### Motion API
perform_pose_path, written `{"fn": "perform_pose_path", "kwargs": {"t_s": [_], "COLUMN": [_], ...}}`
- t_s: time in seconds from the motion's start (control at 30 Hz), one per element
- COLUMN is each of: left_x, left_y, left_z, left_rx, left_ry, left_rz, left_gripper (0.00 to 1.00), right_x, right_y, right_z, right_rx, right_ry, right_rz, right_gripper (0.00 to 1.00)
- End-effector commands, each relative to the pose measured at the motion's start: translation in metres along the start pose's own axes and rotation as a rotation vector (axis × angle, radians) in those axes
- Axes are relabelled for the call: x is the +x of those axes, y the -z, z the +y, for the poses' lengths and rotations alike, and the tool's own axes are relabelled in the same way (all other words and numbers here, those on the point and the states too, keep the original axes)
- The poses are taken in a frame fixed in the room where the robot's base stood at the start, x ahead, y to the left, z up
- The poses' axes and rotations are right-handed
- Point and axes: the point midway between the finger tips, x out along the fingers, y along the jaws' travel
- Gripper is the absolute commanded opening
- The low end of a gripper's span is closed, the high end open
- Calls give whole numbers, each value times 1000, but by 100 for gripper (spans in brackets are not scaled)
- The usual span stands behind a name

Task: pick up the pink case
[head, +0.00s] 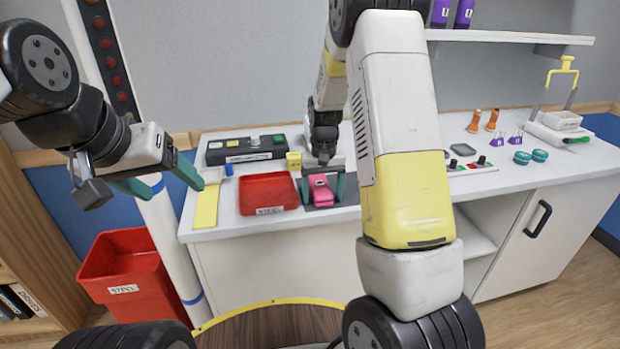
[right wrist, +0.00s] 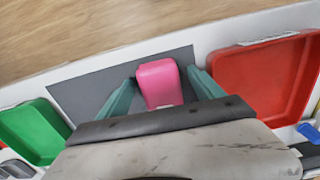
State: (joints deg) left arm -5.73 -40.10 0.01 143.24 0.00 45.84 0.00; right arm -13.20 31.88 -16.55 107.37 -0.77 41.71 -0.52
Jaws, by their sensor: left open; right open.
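The pink case (head: 321,190) lies on a dark grey mat (head: 350,187) near the front edge of the white counter. My right gripper (head: 322,190) is lowered over it with one teal finger on each side. In the right wrist view the pink case (right wrist: 159,83) sits between the open fingers (right wrist: 160,93), and its near end is hidden by the gripper body. I cannot tell whether the fingers touch it. My left gripper (head: 157,187) is open and empty, in the air left of the counter.
A red tray (head: 268,193) sits just left of the mat, and a green tray (right wrist: 38,130) shows on its other side in the right wrist view. A black control box (head: 245,147) stands behind. A red bin (head: 128,268) stands on the floor. My right arm hides part of the counter.

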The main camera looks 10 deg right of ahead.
Motion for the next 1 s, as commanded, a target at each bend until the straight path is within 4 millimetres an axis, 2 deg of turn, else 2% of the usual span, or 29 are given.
{"fn": "perform_pose_path", "kwargs": {"t_s": [0.13,0.17,0.5,0.8,1.0], "left_x": [0,0,0,0,0], "left_y": [0,0,0,0,0], "left_z": [0,0,0,0,0], "left_rx": [0,0,0,0,0], "left_ry": [0,0,0,0,0], "left_rz": [0,0,0,0,0], "left_gripper": [72,72,72,72,72], "right_x": [0,0,-1,-3,-19], "right_y": [0,0,0,0,1], "right_z": [0,0,0,0,0], "right_rx": [0,0,0,0,0], "right_ry": [0,0,0,0,0], "right_rz": [1,0,1,2,4], "right_gripper": [76,72,7,7,7]}}
